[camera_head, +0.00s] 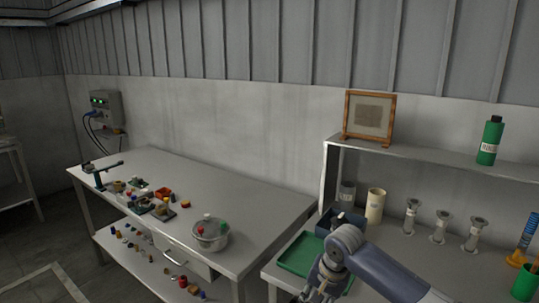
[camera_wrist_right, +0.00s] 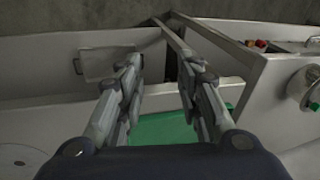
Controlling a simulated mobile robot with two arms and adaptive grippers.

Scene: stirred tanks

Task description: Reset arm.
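My right arm comes in at the lower right of the head view, and its gripper (camera_head: 318,292) hangs low in front of the right-hand table, partly cut off by the bottom edge. In the right wrist view the two fingers of this gripper (camera_wrist_right: 160,80) stand apart with a clear gap and nothing between them. A green tray (camera_wrist_right: 165,130) shows below and between the fingers. In the head view the green tray (camera_head: 298,257) lies on the right-hand table, beside the arm. My left gripper is in neither view.
The right-hand table (camera_head: 410,255) holds a dark blue bin (camera_head: 345,218), a cream cylinder (camera_head: 375,206) and several glass-like pieces. A shelf above carries a framed picture (camera_head: 368,116) and a green bottle (camera_head: 490,141). The left table (camera_head: 270,205) holds a round pot (camera_head: 211,235) and small parts.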

